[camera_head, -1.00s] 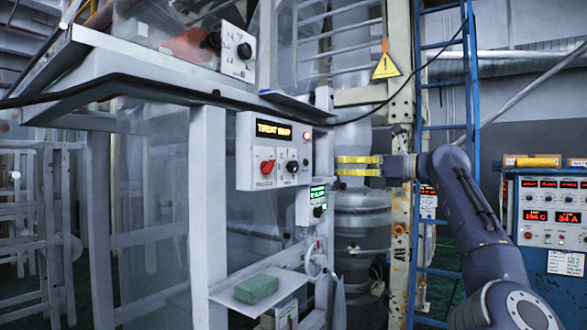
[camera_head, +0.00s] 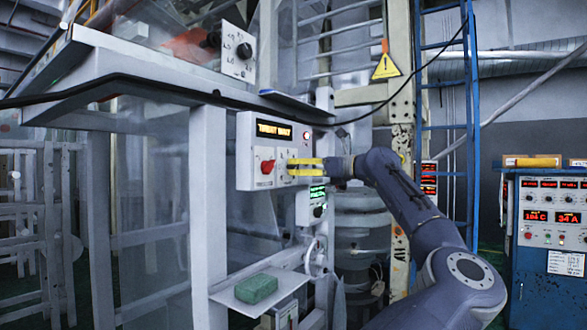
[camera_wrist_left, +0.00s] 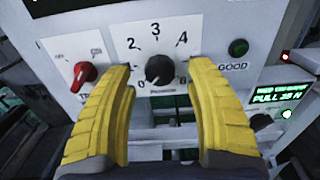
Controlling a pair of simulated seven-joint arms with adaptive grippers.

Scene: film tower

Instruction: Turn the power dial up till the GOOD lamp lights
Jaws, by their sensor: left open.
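The black power dial (camera_wrist_left: 160,70) sits on a white panel (camera_wrist_left: 110,40) with a numbered scale around it. Its pointer is hard to read, seemingly low on the left side. The GOOD lamp (camera_wrist_left: 238,47) is dark green and looks unlit. My left gripper (camera_wrist_left: 160,88) is open, its yellow fingers on either side of the dial. I cannot tell whether they touch it. In the head view my left gripper (camera_head: 291,167) is at the front of the control box (camera_head: 245,150) and hides the dial. My right gripper is not in view.
A red switch (camera_wrist_left: 84,76) is close left of the fingers; it also shows in the head view (camera_head: 268,167). A smaller box with a green display (camera_wrist_left: 281,92) is at lower right. A shelf (camera_head: 228,298) with a green block (camera_head: 256,289) is below.

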